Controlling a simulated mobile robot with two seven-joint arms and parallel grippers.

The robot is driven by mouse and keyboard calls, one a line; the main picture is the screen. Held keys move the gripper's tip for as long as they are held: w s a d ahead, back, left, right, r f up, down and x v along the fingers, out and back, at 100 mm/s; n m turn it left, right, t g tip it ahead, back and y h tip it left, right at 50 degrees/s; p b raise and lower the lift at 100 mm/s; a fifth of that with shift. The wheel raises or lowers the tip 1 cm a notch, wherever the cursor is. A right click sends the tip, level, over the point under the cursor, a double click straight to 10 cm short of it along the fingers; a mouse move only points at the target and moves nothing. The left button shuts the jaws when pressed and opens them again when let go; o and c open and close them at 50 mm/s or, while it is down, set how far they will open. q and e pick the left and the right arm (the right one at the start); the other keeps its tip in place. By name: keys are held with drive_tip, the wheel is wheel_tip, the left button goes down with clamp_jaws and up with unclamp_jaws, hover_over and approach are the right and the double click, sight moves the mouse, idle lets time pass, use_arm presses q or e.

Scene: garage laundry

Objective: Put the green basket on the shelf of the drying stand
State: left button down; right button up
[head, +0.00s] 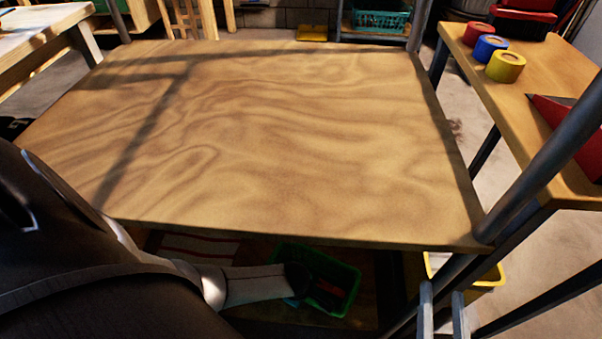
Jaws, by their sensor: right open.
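The green basket (349,293) sits in shadow on a lower level under the large wooden board. It holds dark, red and blue items that are hard to make out. The grey link of my left arm crosses in front of its left side; I cannot tell whether it touches. My left gripper's fingers do not show. My right gripper (442,288) is at the bottom right, open and empty, with two grey fingers pointing up. It is right of the basket and apart from it. I cannot tell for sure which structure is the drying stand.
The wooden board (270,130), between dark metal posts, is bare. A side table at right holds red (477,34), blue (489,47) and yellow (506,66) tape rolls. A yellow container (488,277) stands low behind my right gripper. A teal basket (381,20) is at the back.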

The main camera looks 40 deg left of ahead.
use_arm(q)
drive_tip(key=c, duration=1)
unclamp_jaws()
